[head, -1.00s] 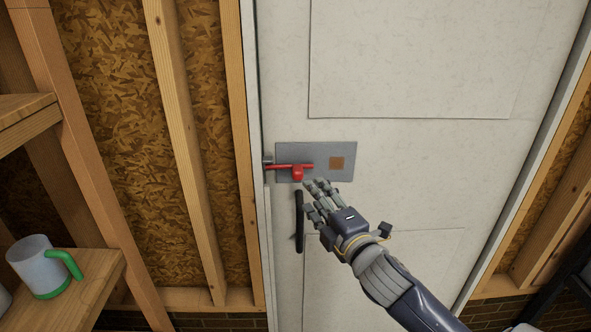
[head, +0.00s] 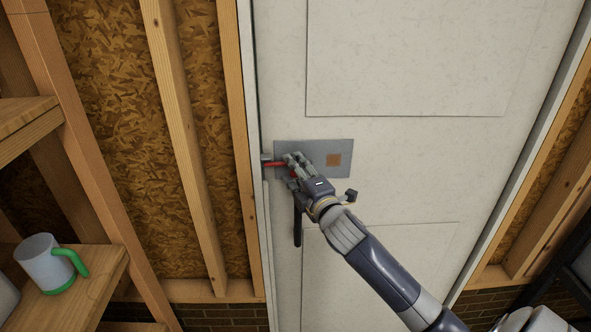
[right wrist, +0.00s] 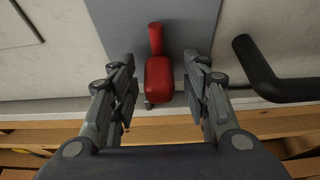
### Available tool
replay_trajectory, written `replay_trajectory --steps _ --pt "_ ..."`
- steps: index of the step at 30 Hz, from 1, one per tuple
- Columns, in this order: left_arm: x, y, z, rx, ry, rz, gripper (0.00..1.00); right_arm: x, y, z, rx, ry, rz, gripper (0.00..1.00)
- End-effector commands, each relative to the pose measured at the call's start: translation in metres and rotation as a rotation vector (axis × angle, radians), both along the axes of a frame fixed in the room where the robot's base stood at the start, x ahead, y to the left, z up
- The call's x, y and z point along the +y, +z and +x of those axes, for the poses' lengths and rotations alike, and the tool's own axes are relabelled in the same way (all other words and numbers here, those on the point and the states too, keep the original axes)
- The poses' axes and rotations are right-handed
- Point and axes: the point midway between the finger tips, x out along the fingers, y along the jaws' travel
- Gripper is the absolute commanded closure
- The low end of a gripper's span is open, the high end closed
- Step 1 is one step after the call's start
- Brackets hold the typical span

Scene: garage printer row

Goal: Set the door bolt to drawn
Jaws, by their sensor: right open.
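The door bolt (head: 276,164) is red and lies across a grey metal plate (head: 343,146) on the white door, at its left edge. Its left end reaches a small metal piece at the door frame. My right gripper (head: 292,167) is at the bolt and hides its knob in the head view. In the right wrist view the red knob (right wrist: 158,80) and the red rod (right wrist: 156,38) show between the two sides of the gripper (right wrist: 160,66). The fingers are open, with a gap on each side of the knob. My left gripper is not in view.
A black door handle (head: 297,226) hangs just below the plate, near the fingers. A wooden shelf (head: 105,268) with a green-handled mug (head: 46,267) stands at the left. The door's right part is clear.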

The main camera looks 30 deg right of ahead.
Motion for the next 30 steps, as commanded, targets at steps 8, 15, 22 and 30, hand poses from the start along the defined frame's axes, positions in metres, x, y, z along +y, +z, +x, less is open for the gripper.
replay_trajectory --steps 8,15,22,30 --pt "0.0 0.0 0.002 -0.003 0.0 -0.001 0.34 0.0 0.0 0.0 0.0 0.0 0.0 0.79" --pt "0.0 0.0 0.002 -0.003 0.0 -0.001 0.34 0.0 0.0 0.0 0.0 0.0 0.0 1.0" --pt "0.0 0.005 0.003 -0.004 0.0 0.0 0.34 -0.023 -0.001 -0.014 0.005 -0.004 -0.005 1.0" --pt "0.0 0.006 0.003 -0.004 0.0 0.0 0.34 -0.035 0.0 -0.021 0.001 -0.003 0.0 1.0"
